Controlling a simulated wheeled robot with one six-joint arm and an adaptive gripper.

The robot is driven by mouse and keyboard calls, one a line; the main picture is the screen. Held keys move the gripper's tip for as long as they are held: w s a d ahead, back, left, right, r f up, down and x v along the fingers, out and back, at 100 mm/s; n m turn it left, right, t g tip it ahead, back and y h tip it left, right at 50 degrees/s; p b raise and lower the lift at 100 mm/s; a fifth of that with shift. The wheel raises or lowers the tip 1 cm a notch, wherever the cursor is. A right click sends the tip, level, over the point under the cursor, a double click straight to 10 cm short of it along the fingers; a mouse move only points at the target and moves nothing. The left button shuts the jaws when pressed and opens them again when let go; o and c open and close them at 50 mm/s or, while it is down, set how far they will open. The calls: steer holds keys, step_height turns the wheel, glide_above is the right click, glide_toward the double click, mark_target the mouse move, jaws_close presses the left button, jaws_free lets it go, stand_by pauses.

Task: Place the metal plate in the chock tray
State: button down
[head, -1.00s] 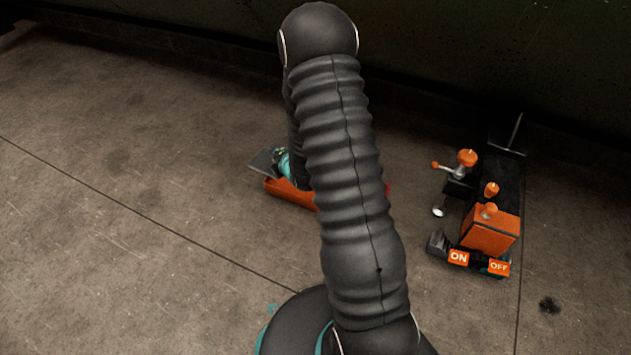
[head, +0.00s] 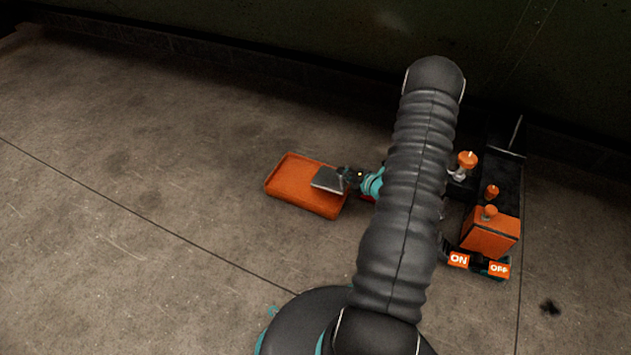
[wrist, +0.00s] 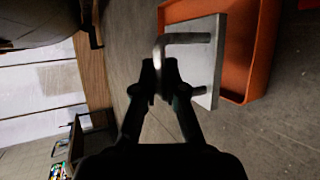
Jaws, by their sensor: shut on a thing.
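The metal plate (head: 329,179) is a flat grey square with a bar handle. My gripper (head: 349,175) is shut on its handle at the plate's right side in the head view. In the wrist view my gripper (wrist: 160,68) holds the handle, and the plate (wrist: 203,62) shows in front of the fingers. The orange chock tray (head: 290,190) lies on the floor, and the plate overlaps its right part in the head view. In the wrist view the tray (wrist: 262,50) is behind the plate. I cannot tell whether the plate touches it.
An orange and black machine (head: 490,235) with ON and OFF labels and orange knobs stands to the right. A dark wall runs along the back. The floor left of the tray is clear. A table (wrist: 80,145) shows at the lower left in the wrist view.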

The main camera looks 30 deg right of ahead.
mark_target(321, 171)
steer(key=x, duration=0.3)
steer(key=a+x, duration=0.1)
steer(key=x, duration=0.3)
steer(key=f+b+x, duration=0.1)
steer(key=x, duration=0.3)
steer(key=shift+s+a+f, duration=0.15)
steer(key=shift+s+a, duration=0.05)
steer(key=shift+f, duration=2)
steer(key=c, duration=1.2)
jaws_free()
steer(key=shift+c, duration=0.2)
steer(key=shift+s, duration=0.1)
